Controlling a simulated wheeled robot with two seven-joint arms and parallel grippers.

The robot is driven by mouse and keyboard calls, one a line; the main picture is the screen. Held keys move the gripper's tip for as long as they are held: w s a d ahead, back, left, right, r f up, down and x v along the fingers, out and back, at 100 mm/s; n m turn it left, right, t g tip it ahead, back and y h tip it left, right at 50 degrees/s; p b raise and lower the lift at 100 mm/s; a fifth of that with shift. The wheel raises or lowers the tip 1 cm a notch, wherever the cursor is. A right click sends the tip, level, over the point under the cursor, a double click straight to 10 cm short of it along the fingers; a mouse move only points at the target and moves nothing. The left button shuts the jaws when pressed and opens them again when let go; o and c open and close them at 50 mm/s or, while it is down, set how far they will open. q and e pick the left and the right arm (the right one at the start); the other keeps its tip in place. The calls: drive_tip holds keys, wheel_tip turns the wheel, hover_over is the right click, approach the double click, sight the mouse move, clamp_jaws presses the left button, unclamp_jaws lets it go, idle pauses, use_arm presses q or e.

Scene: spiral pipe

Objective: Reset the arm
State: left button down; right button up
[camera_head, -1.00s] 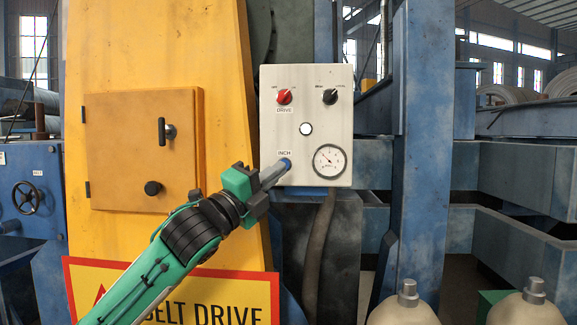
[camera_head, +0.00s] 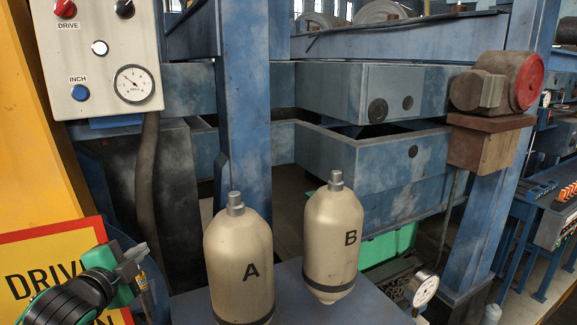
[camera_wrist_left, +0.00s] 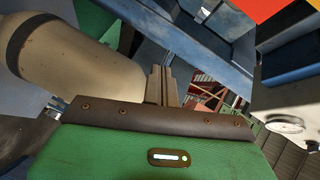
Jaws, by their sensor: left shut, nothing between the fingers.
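My left arm comes in at the lower left of the head view. Its green and black gripper (camera_head: 140,262) is in front of the warning sign, left of cylinder A. The grey fingers are shut and empty. In the left wrist view the shut fingers (camera_wrist_left: 162,86) point away from the green palm, with a large beige rounded body at the left. The control panel (camera_head: 125,45) is above the gripper, apart from it, with its blue INCH button (camera_head: 80,93) uncovered. My right gripper is not in view.
Beige cylinder A (camera_head: 238,245) and beige cylinder B (camera_head: 333,235) stand upright on a blue-grey surface (camera_head: 190,308). A blue post (camera_head: 243,120) rises behind them. A round gauge (camera_head: 421,288) and a green box (camera_head: 385,247) are at the right. The warning sign (camera_head: 40,255) is at the left.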

use_arm(q)
drive_tip(key=s+d+f+n+g+y, duration=0.1)
drive_tip(key=s+d+f+n+g, duration=0.15)
drive_tip(key=f, duration=0.55)
drive_tip(key=s+d+f+n+g, duration=0.1)
drive_tip(key=s+f+n+g, duration=0.1)
drive_tip(key=s+f, duration=0.35)
drive_tip(key=s+d+f+n+g, duration=0.2)
drive_tip(key=s+f+n+g, duration=0.2)
drive_tip(key=s+f, duration=0.75)
drive_tip(key=s+d+f+n+g, duration=0.3)
drive_tip(key=s+f+n+g, duration=0.2)
drive_tip(key=s+f, duration=0.65)
wheel_tip(320, 180, down, 30)
drive_tip(key=s+b, duration=0.1)
drive_tip(key=b, duration=0.1)
drive_tip(key=s+a+f+g, duration=0.1)
drive_tip(key=s+a+f, duration=0.1)
drive_tip(key=s+f, duration=0.7)
drive_tip(key=s+a+f+g+b, duration=0.1)
drive_tip(key=s+a+f, duration=0.1)
drive_tip(key=s+f, duration=0.8)
wheel_tip(320, 180, down, 2)
drive_tip(key=shift+s+f+m+y, duration=0.15)
drive_tip(key=shift+s+m+y, duration=0.1)
drive_tip(key=shift+m+y, duration=0.15)
